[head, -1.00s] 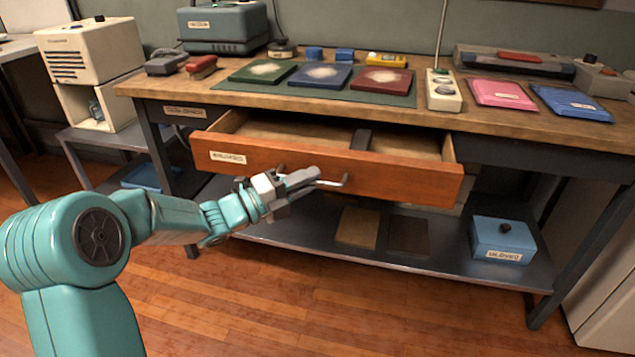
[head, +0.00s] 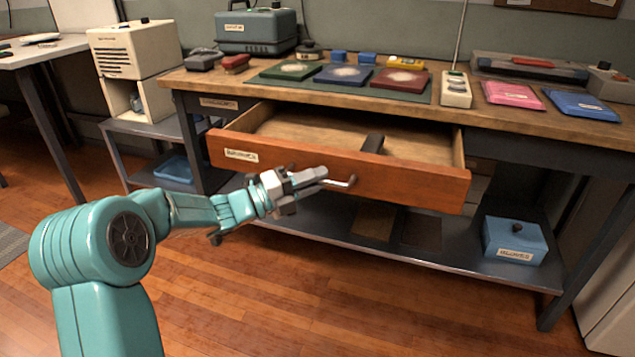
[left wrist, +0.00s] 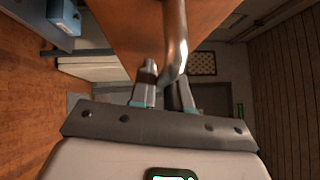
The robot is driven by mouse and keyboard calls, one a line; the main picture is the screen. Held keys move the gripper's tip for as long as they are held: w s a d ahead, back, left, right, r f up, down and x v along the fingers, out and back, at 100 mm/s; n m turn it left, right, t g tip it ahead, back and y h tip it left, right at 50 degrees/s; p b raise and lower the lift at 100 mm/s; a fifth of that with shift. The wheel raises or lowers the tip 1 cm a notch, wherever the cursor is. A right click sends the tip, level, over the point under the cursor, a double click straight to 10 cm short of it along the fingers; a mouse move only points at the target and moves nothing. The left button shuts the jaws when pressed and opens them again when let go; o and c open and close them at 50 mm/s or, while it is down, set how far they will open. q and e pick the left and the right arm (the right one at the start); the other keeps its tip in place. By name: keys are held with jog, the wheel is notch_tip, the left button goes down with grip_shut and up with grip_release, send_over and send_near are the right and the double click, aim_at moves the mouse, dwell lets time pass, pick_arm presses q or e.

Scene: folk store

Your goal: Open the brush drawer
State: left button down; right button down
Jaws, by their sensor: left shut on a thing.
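The brush drawer (head: 400,182) is an orange-brown wooden drawer with a paper label on its front, under the workbench top. It stands pulled out, with its inside showing and a dark object (head: 373,143) in it. My left gripper (head: 312,180) is at the metal bar handle (head: 345,182) on the drawer front. In the left wrist view the handle (left wrist: 174,40) runs between the fingers of my left gripper (left wrist: 165,92), which are shut on it. The drawer front (left wrist: 125,30) also shows there. My right gripper is not in view.
The workbench top (head: 450,112) carries several coloured pads, a red brush (head: 235,63) and a grey machine (head: 256,30). A blue box (head: 513,240) sits on the lower shelf at right. The wooden floor (head: 330,310) in front is clear.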

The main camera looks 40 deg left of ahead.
pick_arm(q)
jog(key=shift+s, duration=0.2)
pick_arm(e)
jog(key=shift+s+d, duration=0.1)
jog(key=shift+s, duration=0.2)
pick_arm(q)
jog(key=c, duration=1.2)
grip_release()
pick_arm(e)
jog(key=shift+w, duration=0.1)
